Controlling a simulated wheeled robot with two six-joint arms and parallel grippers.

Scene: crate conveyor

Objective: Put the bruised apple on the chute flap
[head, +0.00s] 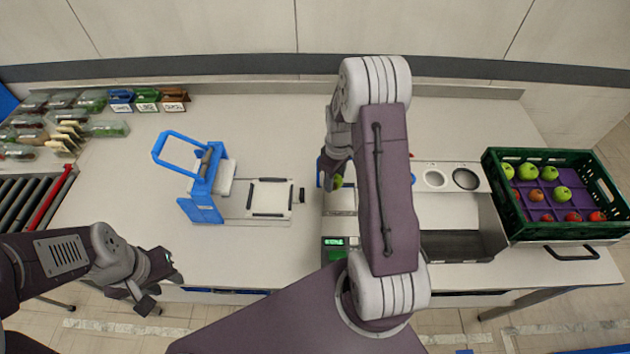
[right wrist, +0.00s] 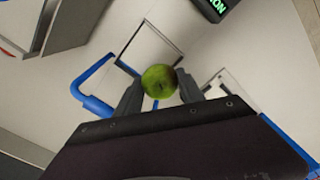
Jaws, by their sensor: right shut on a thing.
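A green apple (right wrist: 159,82) with a darker patch on its right side is between the fingers of my right gripper (right wrist: 160,88). In the head view, only a bit of the apple (head: 337,181) shows beside my right gripper (head: 332,178), partly hidden by my arm. My right gripper is shut on it, above the equipment at the middle of the table. I cannot tell for certain which part is the chute flap; a pale panel (right wrist: 150,48) lies below the apple in the right wrist view. My left gripper (head: 163,287) is open and empty at the table's front left.
A dark green crate (head: 555,232) with green and red apples stands at the right. A plate with round holes (head: 450,166) and a grey bin (head: 490,245) lie left of it. A blue-handled press (head: 203,206) stands left of centre. Small bins (head: 147,107) and rollers (head: 22,198) are far left.

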